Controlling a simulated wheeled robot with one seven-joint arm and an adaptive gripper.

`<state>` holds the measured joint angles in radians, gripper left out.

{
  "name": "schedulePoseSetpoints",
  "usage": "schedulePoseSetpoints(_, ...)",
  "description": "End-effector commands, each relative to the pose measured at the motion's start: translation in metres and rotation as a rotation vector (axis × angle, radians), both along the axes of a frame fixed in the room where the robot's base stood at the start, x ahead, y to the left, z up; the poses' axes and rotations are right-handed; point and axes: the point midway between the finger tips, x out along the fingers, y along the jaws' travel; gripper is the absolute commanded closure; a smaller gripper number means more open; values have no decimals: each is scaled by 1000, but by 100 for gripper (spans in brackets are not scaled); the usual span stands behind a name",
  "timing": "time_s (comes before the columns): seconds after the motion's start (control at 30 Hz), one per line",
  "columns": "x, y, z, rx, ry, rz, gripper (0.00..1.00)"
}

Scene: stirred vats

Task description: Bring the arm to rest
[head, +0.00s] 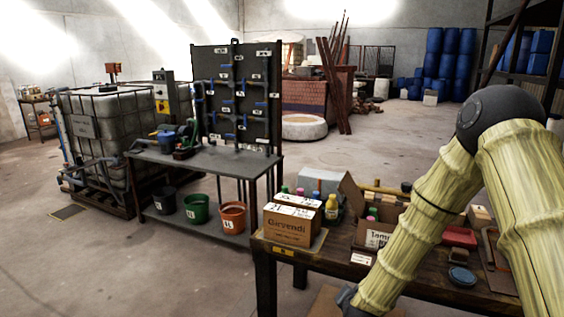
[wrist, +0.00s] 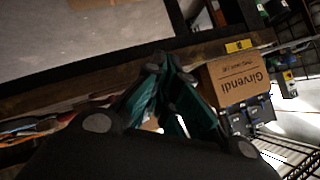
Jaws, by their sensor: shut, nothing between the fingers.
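My arm (head: 420,222), in a pale yellow ribbed sleeve with a dark elbow joint, fills the right of the head view. It bends at the top and its lower part runs down to the bottom edge, in front of the wooden workbench (head: 283,258). My gripper is out of sight in the head view. In the wrist view my gripper (wrist: 172,112) shows dark and teal fingers drawn together, with nothing between them. The cardboard box marked Girvendi (wrist: 238,82) appears to the right of the fingers, apart from them.
The workbench holds the Girvendi box (head: 289,232), bottles (head: 331,208), an open carton (head: 378,239), a red container (head: 459,237) and a round blue item (head: 461,276). A steel table (head: 238,160) with buckets below and a caged tank (head: 100,130) stand left. The floor (head: 120,270) at front left is clear.

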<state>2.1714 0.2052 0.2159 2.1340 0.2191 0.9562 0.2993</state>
Motion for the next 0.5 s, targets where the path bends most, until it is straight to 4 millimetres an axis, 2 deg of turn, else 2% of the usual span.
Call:
schedulePoseSetpoints(0.03, -21, 1, -22, -22, 55, 29, 100)
schedulePoseSetpoints(0.2, -95, 1, -87, -97, 232, 138, 100)
schedulePoseSetpoints(0.37, -173, -2, -137, -156, 400, 246, 100)
schedulePoseSetpoints(0.5, -247, -7, -170, -199, 550, 345, 100)
